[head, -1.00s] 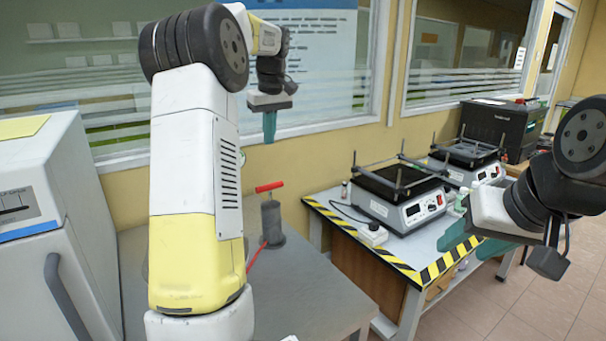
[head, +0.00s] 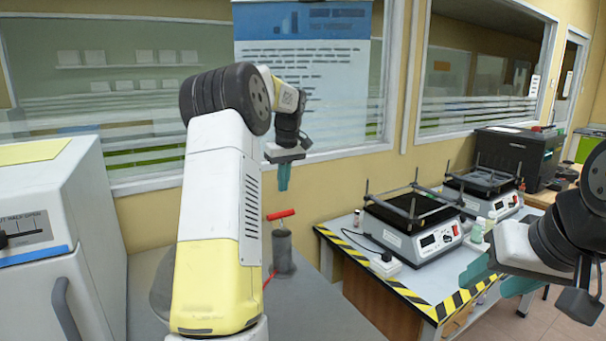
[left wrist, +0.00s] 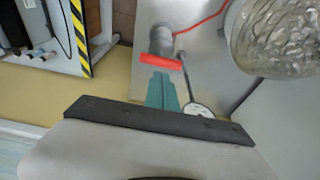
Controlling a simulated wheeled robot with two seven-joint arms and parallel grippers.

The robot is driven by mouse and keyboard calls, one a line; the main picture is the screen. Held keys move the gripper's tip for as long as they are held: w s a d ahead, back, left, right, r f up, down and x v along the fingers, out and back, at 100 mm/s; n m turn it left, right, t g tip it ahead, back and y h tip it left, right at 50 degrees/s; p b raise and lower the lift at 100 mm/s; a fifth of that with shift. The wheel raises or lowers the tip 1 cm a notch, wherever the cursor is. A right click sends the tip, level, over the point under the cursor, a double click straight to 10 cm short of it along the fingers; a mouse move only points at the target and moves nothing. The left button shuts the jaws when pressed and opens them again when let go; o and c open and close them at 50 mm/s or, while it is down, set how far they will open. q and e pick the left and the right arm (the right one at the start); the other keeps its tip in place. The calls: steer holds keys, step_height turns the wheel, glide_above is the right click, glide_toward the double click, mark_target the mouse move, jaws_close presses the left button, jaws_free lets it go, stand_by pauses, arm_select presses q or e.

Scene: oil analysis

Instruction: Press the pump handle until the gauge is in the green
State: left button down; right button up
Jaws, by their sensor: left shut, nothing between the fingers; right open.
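The pump (head: 284,254) is a grey cylinder on the grey table, with a red bar handle (head: 281,215) on top. My left gripper (head: 284,188) is shut and empty, teal fingers pointing down a little above the handle, apparently with a small gap. In the left wrist view, the closed fingers (left wrist: 162,92) show beside the red handle (left wrist: 161,62), with the pump body (left wrist: 162,40) behind. A round white-faced gauge (left wrist: 198,111) shows there, partly covered by my gripper; its reading is too small to tell. My right gripper (head: 498,279) is open and empty at the right.
A white machine (head: 50,220) stands at the left. A shiny, crumpled-looking round object (left wrist: 278,35) is on the pump's table. A red hose (left wrist: 203,18) runs from the pump. A striped-edge table (head: 400,285) with hotplate-like devices (head: 415,228) is at the right.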

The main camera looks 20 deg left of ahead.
mark_target(282, 214)
arm_select(q)
steer(key=f, duration=0.5)
steer(key=w+a+f, duration=0.1)
steer(key=f, duration=0.1)
steer(key=shift+f, duration=0.35)
steer(key=shift+s+f, duration=0.1)
steer(key=shift+f, duration=1.8)
step_height(282, 214, up, 14)
steer(key=s+d, duration=0.1)
steer(key=d, duration=0.1)
steer(key=shift+s+r, duration=0.2)
steer(key=shift+s, duration=0.1)
steer(key=shift+a, duration=0.1)
steer(key=r, duration=0.1)
steer(key=w+a+r, duration=0.1)
steer(key=r, duration=0.1)
steer(key=shift+w+a+r, duration=0.1)
steer(key=shift+a+r, duration=0.05)
steer(key=shift+r, duration=0.05)
